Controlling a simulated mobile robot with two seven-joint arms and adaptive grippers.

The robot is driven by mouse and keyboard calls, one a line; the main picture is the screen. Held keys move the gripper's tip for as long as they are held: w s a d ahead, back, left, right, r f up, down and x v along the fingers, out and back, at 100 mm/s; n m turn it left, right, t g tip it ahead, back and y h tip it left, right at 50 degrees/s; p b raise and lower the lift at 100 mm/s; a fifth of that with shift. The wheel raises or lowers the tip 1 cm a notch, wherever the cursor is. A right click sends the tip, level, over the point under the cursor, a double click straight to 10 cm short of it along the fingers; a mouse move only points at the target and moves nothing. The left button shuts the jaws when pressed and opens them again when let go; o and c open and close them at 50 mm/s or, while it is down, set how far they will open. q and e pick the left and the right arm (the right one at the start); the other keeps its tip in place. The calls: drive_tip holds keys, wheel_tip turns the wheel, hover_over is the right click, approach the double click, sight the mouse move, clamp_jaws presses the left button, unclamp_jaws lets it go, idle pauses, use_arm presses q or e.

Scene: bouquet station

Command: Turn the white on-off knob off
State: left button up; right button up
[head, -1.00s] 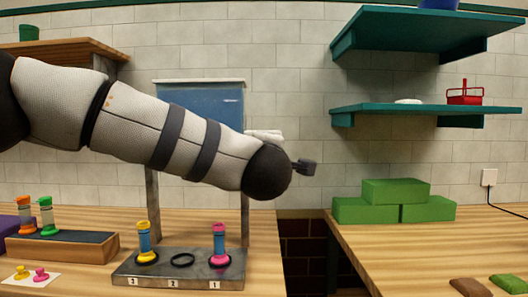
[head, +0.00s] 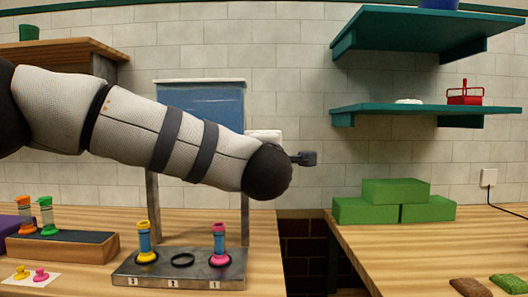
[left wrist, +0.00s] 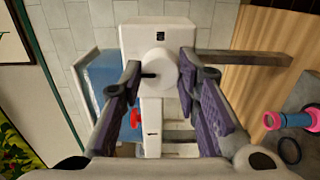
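The white knob (left wrist: 159,66) is round, with a dark pointer mark, on a tall white housing (left wrist: 157,35) in the left wrist view. My left gripper (left wrist: 160,62) has its purple-padded fingers spread on either side of the knob. The fingers look open; I cannot tell whether either one touches the knob. In the head view my left arm crosses in front of the station. My right gripper is in neither view.
A blue panel (head: 215,100) stands behind my arm. Below it a grey base (head: 180,278) holds a yellow-blue and a pink-blue tube. Green blocks (head: 395,192) sit on the right table. Teal shelves (head: 420,109) hang at the right. A gap separates the two tables.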

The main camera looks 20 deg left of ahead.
use_arm(q)
drive_tip(key=o, duration=0.5)
drive_tip(key=shift+c, duration=0.2)
drive_tip(key=shift+s, duration=0.1)
drive_tip(key=v, duration=1.2)
